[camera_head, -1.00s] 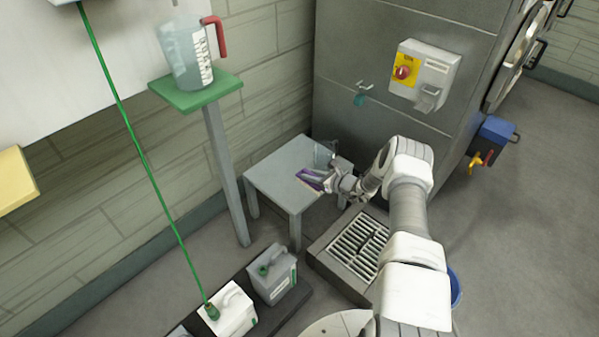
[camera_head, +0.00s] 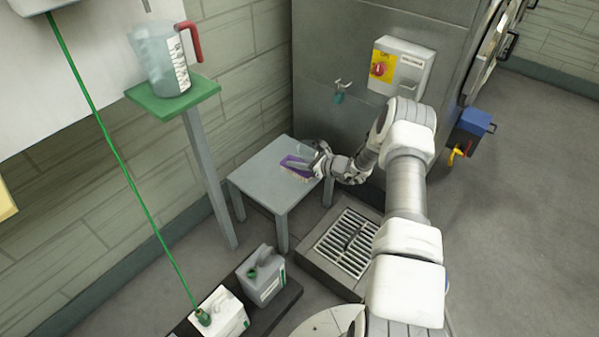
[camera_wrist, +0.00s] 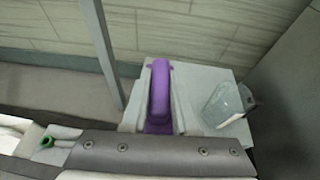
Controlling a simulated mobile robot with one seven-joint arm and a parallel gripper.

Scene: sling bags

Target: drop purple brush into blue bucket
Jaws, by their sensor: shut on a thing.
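The purple brush (camera_head: 294,162) with pale bristles is held at the small grey table (camera_head: 250,178) in the head view. My gripper (camera_head: 306,166) is shut on it; I cannot tell whether the bristles touch the tabletop. In the wrist view the brush's purple handle (camera_wrist: 160,92) stands between my fingers (camera_wrist: 159,112), with the table behind.
A clear container (camera_wrist: 226,104) stands on the table, right of the brush. A floor grate (camera_head: 348,243) lies in front of the table. Two canisters (camera_head: 262,275) (camera_head: 220,312) stand front left. A jug (camera_head: 163,62) stands on a green-topped post. Open floor lies right.

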